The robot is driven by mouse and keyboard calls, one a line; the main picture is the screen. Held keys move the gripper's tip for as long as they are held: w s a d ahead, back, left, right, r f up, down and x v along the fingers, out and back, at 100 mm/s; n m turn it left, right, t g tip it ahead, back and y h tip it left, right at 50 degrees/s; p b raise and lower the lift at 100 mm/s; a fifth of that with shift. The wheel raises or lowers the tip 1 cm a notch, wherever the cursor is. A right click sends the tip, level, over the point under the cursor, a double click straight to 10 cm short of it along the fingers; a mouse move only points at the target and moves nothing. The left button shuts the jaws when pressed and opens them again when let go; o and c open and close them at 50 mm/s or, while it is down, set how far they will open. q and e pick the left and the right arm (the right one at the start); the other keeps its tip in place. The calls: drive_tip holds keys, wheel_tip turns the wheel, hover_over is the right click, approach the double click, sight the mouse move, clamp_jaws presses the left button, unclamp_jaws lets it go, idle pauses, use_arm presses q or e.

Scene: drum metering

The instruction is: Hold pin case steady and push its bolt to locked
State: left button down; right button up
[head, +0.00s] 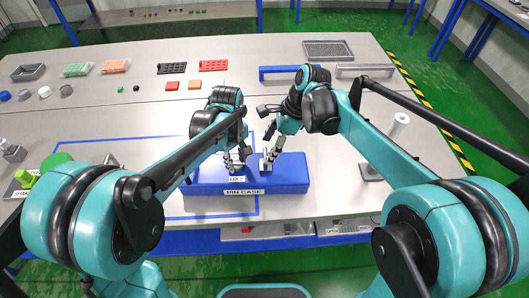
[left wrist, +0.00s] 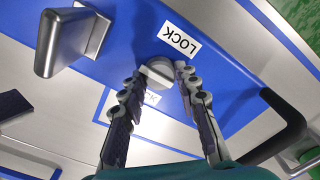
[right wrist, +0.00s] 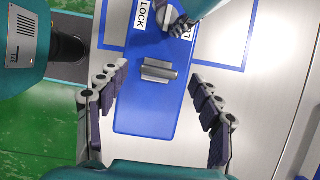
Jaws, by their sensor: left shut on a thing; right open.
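The blue pin case (head: 285,178) lies at the table's front edge, its PIN CASE label facing the front. A LOCK label (left wrist: 179,41) is on its top, beside a round grey bolt knob (left wrist: 156,74). My left gripper (head: 238,162) is shut on this knob; its two fingertips are at the knob's sides in the left wrist view. A grey handle (right wrist: 158,70) stands up from the case top, right of the knob in the head view. My right gripper (head: 268,152) is open over the handle, which shows between its spread fingers, apart from both.
A blue tape outline (head: 160,137) marks the table left of and behind the case. A white cylinder on a stand (head: 397,126) is to the right. Red and black racks (head: 213,65), a grey tray (head: 328,50) and bar handles (head: 365,70) lie farther back.

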drive_tip(key=v, duration=0.7)
drive_tip(key=shift+r, duration=0.3)
drive_tip(key=shift+d, duration=0.1)
use_arm(q)
drive_tip(key=c, duration=1)
unclamp_jaws()
drive_tip(key=shift+a, duration=0.1)
drive_tip(key=shift+c, duration=0.2)
